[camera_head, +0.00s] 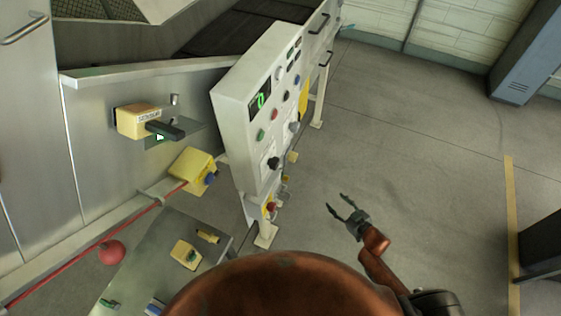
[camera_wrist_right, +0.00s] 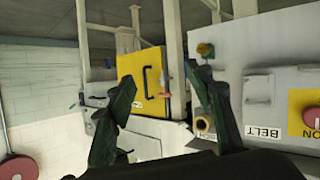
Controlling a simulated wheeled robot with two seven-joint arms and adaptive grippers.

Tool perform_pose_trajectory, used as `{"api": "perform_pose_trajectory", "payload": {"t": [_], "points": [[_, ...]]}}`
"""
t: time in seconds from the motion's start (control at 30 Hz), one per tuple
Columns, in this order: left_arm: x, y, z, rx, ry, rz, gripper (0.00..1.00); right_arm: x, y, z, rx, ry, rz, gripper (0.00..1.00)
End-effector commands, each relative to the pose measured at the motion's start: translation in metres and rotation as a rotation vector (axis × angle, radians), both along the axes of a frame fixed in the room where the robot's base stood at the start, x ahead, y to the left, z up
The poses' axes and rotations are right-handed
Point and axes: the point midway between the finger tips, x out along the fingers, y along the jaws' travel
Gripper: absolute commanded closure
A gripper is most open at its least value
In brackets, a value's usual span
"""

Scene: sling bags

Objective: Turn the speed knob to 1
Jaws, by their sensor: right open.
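A white control panel (camera_head: 240,90) stands left of centre in the head view. Its dark display (camera_head: 261,98) shows a green digit that looks like 0. A black knob (camera_head: 273,163) sits low on the panel on a pale plate; it may be the speed knob, but its label is too small to read. My right gripper (camera_head: 345,207) is open and empty, right of the panel and apart from it. In the right wrist view its two dark green fingers (camera_wrist_right: 165,100) are spread, with panel parts behind. My left gripper is not in view.
Several buttons, including a red one (camera_head: 274,113), share the panel. A metal table (camera_head: 150,250) stands at lower left. The floor right of the panel is clear.

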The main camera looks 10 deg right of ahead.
Motion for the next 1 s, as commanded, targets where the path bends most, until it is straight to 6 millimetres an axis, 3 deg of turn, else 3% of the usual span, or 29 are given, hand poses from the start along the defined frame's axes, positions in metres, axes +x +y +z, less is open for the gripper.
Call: {"api": "perform_pose_trajectory", "payload": {"t": [0.03, 0.1, 0.2, 0.3, 0.4, 0.5, 0.6, 1.0], "points": [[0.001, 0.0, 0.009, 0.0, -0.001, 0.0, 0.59, 0.018, 0.02, 0.056, 0.018, -0.077, 0.074, 0.52], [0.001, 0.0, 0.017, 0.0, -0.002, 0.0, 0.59, 0.029, 0.053, 0.123, 0.055, -0.167, 0.182, 0.52], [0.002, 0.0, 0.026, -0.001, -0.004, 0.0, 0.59, 0.026, 0.102, 0.208, 0.103, -0.265, 0.344, 0.52], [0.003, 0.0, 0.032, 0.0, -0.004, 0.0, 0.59, 0.01, 0.143, 0.272, 0.14, -0.326, 0.489, 0.52], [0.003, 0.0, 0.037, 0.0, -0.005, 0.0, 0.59, -0.009, 0.171, 0.311, 0.162, -0.357, 0.594, 0.52], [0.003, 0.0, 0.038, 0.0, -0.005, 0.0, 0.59, -0.021, 0.185, 0.329, 0.175, -0.369, 0.65, 0.52], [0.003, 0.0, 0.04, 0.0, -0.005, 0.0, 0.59, -0.022, 0.194, 0.334, 0.179, -0.372, 0.667, 0.52], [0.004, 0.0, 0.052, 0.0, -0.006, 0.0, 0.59, 0.011, 0.241, 0.334, 0.18, -0.373, 0.663, 0.52]]}}
